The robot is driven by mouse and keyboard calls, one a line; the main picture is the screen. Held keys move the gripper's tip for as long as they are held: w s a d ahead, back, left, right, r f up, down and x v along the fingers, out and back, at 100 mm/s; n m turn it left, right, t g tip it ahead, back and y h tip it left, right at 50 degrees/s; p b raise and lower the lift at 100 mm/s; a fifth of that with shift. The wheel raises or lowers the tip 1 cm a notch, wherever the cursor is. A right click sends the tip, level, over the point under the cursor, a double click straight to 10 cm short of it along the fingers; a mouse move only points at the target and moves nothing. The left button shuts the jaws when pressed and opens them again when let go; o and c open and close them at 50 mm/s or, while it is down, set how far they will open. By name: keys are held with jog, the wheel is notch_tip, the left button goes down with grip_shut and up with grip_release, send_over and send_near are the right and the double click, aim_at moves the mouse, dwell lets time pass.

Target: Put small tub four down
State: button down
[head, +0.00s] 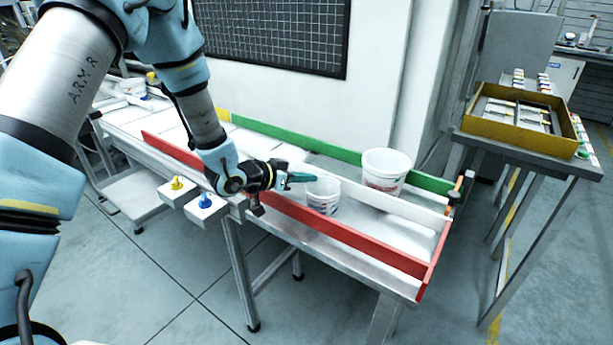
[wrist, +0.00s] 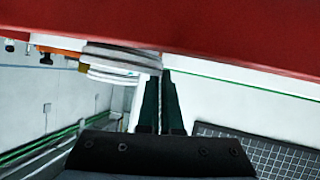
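The small tub (head: 323,196) is white with printed marks and sits upright in the lane between the red rail and the white rail. I cannot tell whether its base touches the surface. My gripper (head: 312,178) reaches over the red rail to the tub's left rim. In the wrist view, the dark green fingers of my gripper (wrist: 161,80) are nearly together, with the end of the small tub's rim (wrist: 118,54) at their tips; they look shut on its wall.
A larger white tub (head: 386,170) stands behind, near the green rail (head: 300,143). The red rail (head: 345,235) runs along the table's front and the white rail (head: 400,205) between the lanes. A yellow tray (head: 520,140) sits on a stand at right. The lane right of the small tub is clear.

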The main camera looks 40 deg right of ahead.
jog(key=shift+f, duration=0.2)
jog(key=c, duration=1.1)
grip_release()
jog(key=shift+r, duration=0.1)
jog(key=shift+a+r, duration=0.15)
jog(key=b+v, duration=0.2)
jog(key=v, duration=0.9)
jog(key=shift+a+r, duration=0.15)
jog(key=shift+a, duration=0.2)
